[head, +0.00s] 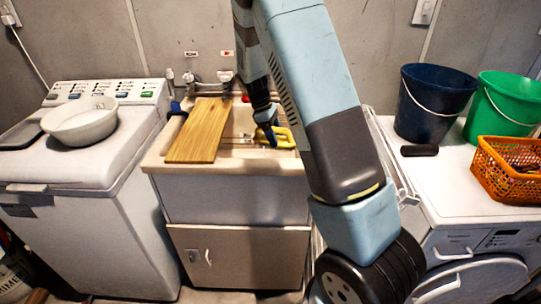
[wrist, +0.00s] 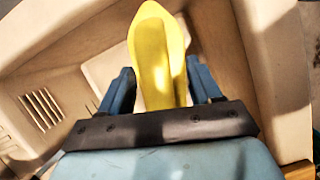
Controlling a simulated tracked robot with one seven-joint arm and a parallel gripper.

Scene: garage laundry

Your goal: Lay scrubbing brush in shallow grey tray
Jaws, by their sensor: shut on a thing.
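The yellow thing (head: 284,138), which I take for the scrubbing brush, is between the fingers of my gripper (head: 270,134) at the sink. In the wrist view the yellow brush (wrist: 157,55) stands out beyond the blue fingers of my gripper (wrist: 160,88), with the pale basin behind it. My gripper is shut on it. Its bristles are not clear to see. A shallow grey tray (head: 18,135) lies on the top of the left washing machine, at its left edge, partly hidden by a white bowl.
The white bowl (head: 80,122) sits on the left washing machine (head: 90,165). A wooden board (head: 200,130) lies across the sink's left side (head: 235,168). On the right machine stand a dark blue bucket (head: 430,105), a green bucket (head: 500,105), an orange basket (head: 508,170) and a dark oblong thing (head: 419,150).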

